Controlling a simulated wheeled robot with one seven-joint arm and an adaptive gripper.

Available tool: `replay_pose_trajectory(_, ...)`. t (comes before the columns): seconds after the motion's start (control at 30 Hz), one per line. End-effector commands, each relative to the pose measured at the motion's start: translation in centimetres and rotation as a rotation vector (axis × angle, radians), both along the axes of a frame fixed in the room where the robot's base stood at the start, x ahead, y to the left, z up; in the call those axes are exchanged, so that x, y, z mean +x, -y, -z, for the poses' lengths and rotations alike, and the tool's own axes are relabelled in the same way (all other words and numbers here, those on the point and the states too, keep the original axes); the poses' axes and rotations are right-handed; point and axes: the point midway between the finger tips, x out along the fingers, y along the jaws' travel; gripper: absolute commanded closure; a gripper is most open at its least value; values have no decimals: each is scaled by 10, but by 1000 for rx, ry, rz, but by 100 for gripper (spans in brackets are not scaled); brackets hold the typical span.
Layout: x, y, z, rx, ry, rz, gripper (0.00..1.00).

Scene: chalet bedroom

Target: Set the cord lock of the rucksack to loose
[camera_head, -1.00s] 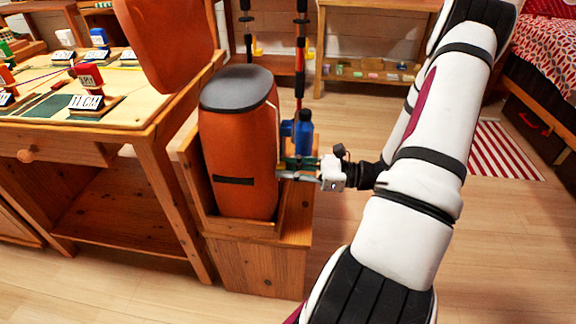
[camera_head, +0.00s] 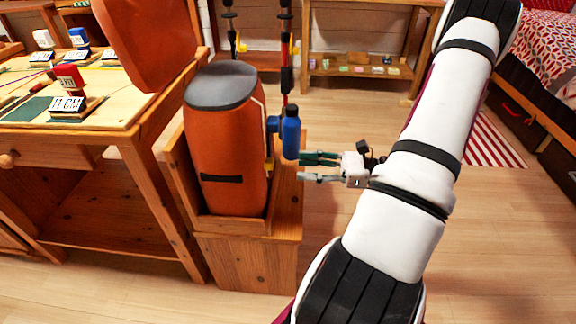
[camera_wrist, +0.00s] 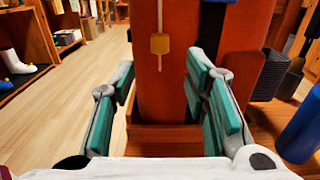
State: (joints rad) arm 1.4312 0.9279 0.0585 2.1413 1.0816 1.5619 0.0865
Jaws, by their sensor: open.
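The rucksack (camera_head: 225,150) is an orange, upright pack with a grey top, standing in a wooden holder. In the wrist view the rucksack (camera_wrist: 205,40) fills the middle. A yellow cord lock (camera_wrist: 160,44) sits on a pale cord running down its face, high in that view. My gripper (camera_head: 303,167) is open and empty, to the right of the rucksack with a gap between. In the wrist view my gripper's teal-padded fingers (camera_wrist: 160,84) stand either side of the cord's line, below the cord lock.
A blue bottle (camera_head: 290,134) is at the rucksack's side, close to my fingertips; it shows at the wrist view's right edge (camera_wrist: 303,132). A wooden desk (camera_head: 110,115) with stamps stands left. Shelves (camera_head: 358,70) stand behind.

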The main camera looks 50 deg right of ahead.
Motion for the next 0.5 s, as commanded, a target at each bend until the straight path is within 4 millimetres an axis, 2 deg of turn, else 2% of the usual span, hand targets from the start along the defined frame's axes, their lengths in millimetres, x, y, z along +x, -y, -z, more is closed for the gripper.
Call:
replay_pose_trajectory(0.2,-24,19,0,1,-1,0,58)
replay_pose_trajectory(0.5,-32,25,0,0,-1,-1,58)
